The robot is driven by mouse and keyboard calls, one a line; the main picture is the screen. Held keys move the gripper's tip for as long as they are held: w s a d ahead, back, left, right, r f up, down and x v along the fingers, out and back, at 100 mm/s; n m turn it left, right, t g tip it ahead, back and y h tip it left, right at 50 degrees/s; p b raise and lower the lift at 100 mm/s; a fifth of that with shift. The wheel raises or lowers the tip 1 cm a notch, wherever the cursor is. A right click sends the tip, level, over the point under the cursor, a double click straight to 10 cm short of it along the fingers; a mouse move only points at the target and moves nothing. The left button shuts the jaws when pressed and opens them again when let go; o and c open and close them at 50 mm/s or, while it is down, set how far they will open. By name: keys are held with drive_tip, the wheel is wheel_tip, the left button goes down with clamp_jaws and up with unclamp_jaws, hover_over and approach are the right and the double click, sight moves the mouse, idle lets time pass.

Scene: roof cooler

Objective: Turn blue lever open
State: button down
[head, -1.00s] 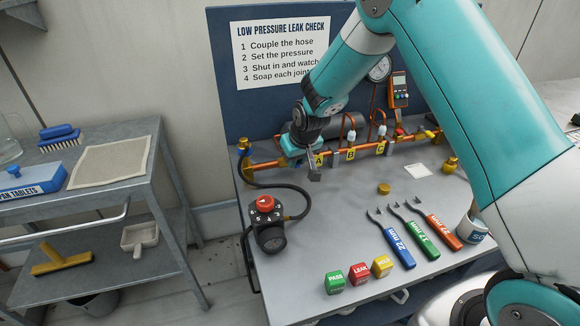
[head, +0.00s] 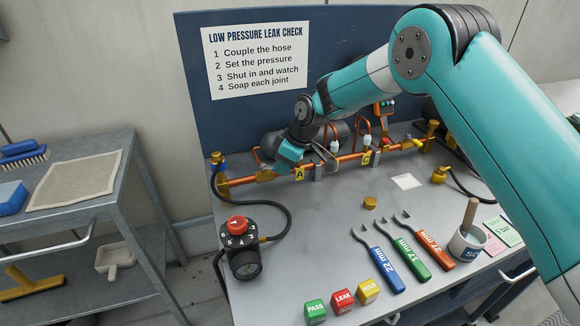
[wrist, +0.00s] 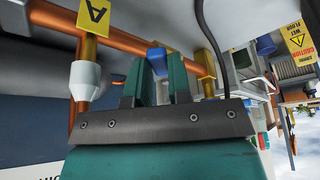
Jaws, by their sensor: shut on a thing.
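The copper pipe run (head: 340,162) with yellow tags crosses the back of the bench. My gripper (head: 284,166) reaches down to it just left of tag A (head: 299,174). In the wrist view, the two teal fingers are shut on the blue lever (wrist: 157,62), which shows as a small blue patch between them. Another blue patch shows just past the right finger, beside a brass fitting (wrist: 205,65); I cannot tell whether it belongs to the same lever. In the head view, my gripper hides the lever, so its angle is unclear.
A black regulator with a red knob (head: 236,224) and a looping black hose stand at the front left. Several wrenches, coloured cubes and a pot (head: 468,245) lie on the bench front. A side cart (head: 75,190) stands left. The bench middle is mostly clear.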

drive_tip(key=shift+w+n, duration=0.15)
drive_tip(key=shift+n, duration=0.15)
drive_tip(key=c, duration=1)
unclamp_jaws()
drive_tip(key=shift+c, duration=0.2)
drive_tip(key=b+v, duration=0.1)
drive_tip(key=v, duration=1.6)
drive_tip(key=shift+d+r+b, duration=0.15)
drive_tip(key=shift+d+b, duration=0.1)
drive_tip(key=shift+b, duration=0.05)
drive_tip(key=shift+c, duration=0.4)
